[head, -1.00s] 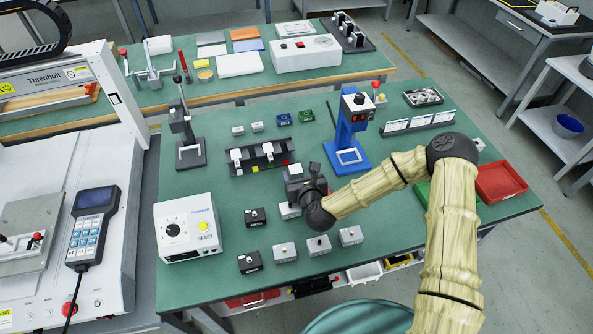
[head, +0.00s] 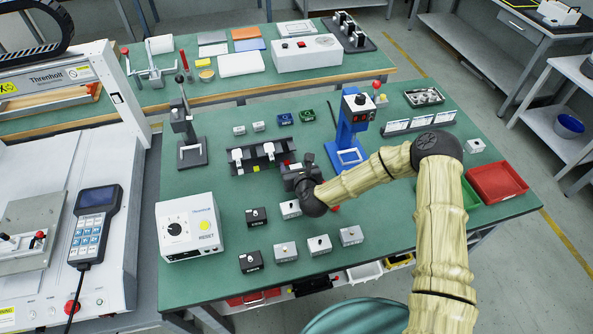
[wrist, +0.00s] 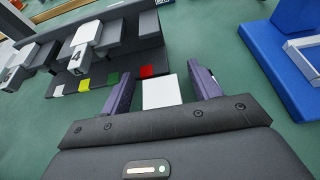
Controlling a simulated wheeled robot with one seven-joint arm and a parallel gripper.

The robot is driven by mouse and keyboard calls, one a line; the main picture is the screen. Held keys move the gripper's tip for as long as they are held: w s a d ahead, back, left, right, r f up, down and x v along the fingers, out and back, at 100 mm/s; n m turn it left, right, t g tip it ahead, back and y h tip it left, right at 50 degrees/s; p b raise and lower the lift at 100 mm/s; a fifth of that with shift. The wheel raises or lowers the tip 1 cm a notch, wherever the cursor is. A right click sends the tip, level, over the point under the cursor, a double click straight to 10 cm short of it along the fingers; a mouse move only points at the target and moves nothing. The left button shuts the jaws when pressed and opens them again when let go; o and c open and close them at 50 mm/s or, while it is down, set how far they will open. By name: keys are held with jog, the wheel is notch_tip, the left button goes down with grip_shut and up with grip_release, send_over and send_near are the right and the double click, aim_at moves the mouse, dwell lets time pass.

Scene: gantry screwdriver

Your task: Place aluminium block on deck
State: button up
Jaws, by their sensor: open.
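Several silver-grey blocks with small knobs on top stand on the green bench, among them a left one (head: 285,252), a middle one (head: 319,244) and a right one (head: 351,235). Another pale block (head: 291,209) stands just below my gripper in the head view. I cannot tell which is the aluminium block. My gripper (head: 297,176) is open, pointing at the black rack. In the wrist view a pale square (wrist: 162,92) shows between my fingertips, close to the rack's red marker; whether it touches the fingers is unclear. The gantry machine's white deck (head: 100,235) is at the left.
The black rack (head: 262,157) with white-topped parts stands just ahead of my gripper. A blue stand (head: 351,128) is at its right. A white control box (head: 188,227), black blocks (head: 256,217) and a handheld pendant (head: 96,220) are left. A red tray (head: 497,182) is right.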

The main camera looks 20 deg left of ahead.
aim_at(296, 165)
jog(key=c, duration=1.2)
jog(key=shift+r, duration=0.1)
notch_tip(296, 165, up, 10)
jog(key=shift+f, duration=0.1)
